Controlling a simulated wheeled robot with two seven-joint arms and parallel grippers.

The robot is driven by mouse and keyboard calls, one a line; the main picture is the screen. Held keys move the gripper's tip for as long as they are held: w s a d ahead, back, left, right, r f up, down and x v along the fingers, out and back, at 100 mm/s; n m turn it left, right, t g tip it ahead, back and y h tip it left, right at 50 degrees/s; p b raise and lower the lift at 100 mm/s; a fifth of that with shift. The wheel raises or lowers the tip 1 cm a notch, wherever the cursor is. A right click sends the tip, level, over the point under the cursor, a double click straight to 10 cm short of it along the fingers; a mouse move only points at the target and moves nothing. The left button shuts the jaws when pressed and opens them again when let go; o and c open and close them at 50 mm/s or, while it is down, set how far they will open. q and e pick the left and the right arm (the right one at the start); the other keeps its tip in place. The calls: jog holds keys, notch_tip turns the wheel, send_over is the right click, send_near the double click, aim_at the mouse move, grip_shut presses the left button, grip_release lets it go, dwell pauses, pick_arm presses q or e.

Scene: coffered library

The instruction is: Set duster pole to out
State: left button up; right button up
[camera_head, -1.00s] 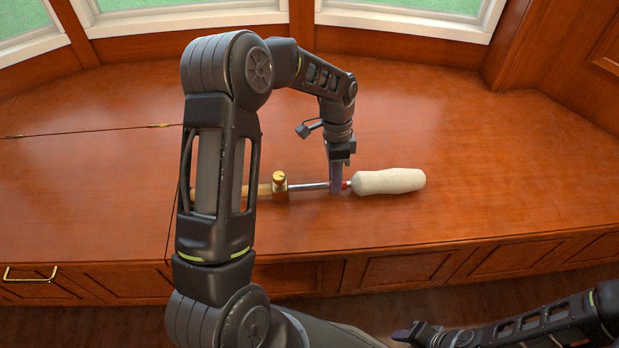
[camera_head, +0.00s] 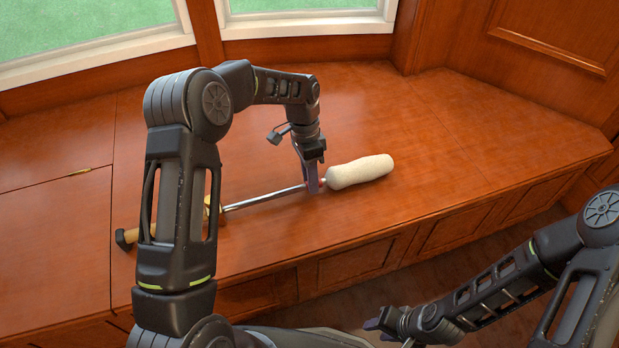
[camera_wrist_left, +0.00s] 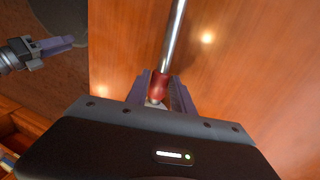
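The duster has a wooden handle with a dark end cap (camera_head: 125,238), a brass collar (camera_head: 212,210), a long bare steel pole (camera_head: 262,198), a red ferrule and a cream fluffy head (camera_head: 360,171). It lies along the wooden window seat. My left arm hides part of the handle. My left gripper (camera_head: 313,184) is shut on the pole's red ferrule, just beside the fluffy head. In the left wrist view the red ferrule (camera_wrist_left: 159,86) sits between the purple fingers. My right gripper (camera_head: 373,324) is low in front of the seat, apart from the duster; its opening is unclear.
The window seat top (camera_head: 440,130) is clear to the right of and behind the duster. Its front edge drops to panelled cabinet fronts (camera_head: 350,262). Window frames (camera_head: 305,22) and a wood-panelled wall (camera_head: 535,60) stand behind.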

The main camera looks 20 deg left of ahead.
pick_arm(q)
jog(key=o, duration=0.3)
jog(key=shift+o, duration=0.2)
jog(key=p+v, duration=0.1)
jog(key=v, duration=0.7)
dwell(0.4)
